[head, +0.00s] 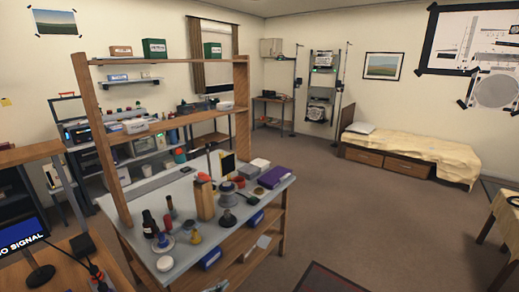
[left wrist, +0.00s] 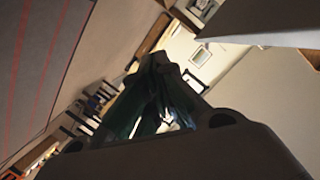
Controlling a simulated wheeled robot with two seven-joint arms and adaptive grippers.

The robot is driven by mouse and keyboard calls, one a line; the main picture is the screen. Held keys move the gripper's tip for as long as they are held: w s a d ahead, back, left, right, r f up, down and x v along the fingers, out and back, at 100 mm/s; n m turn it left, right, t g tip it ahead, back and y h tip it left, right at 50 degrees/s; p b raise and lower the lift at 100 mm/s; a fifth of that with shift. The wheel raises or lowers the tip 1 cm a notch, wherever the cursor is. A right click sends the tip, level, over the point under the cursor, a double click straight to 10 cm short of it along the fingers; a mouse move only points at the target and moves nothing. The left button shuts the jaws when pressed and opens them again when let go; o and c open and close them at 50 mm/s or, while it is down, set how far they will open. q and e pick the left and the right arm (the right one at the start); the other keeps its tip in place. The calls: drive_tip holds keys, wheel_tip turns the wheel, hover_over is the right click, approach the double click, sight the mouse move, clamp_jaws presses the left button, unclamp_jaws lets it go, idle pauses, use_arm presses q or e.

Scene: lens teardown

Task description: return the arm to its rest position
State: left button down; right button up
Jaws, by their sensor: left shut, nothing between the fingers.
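My left gripper (left wrist: 156,82) shows in the left wrist view as dark fingers drawn together, shut and empty. They point away from the wrist, with the room tilted behind them. No object touches the fingertips. In the head view I cannot clearly make out the left gripper among the dark shapes at the lower left. My right gripper does not show in either view.
A workbench (head: 180,193) with bottles, jars and tools stands at centre left, under a wooden shelf frame (head: 242,105). A "NO SIGNAL" monitor (head: 22,236) is at the lower left. A bed (head: 415,150) stands at the back right. The floor (head: 370,215) between is open.

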use_arm(q)
drive_tip(key=s+a+f+n+g+y, duration=0.25)
drive_tip(key=s+a+f+n, duration=0.2)
drive_tip(key=s+f, duration=0.7)
drive_tip(key=s+a+f+n+g+y, duration=0.25)
drive_tip(key=s+a+f+y, duration=0.2)
drive_tip(key=s+f, duration=0.65)
drive_tip(key=s+a+f+n+g, duration=0.1)
drive_tip(key=s+f, duration=0.3)
drive_tip(key=s, duration=0.7)
drive_tip(key=s+a+f+n+g+y, duration=0.1)
drive_tip(key=s+f, duration=0.4)
drive_tip(key=s, duration=0.6)
drive_tip(key=s+a+f+n+g, duration=0.1)
drive_tip(key=s+f+g, duration=0.3)
drive_tip(key=s, duration=0.8)
drive_tip(key=shift+a+f+n+g, duration=0.2)
drive_tip(key=shift+a+n+g, duration=0.2)
drive_tip(key=shift+n, duration=0.3)
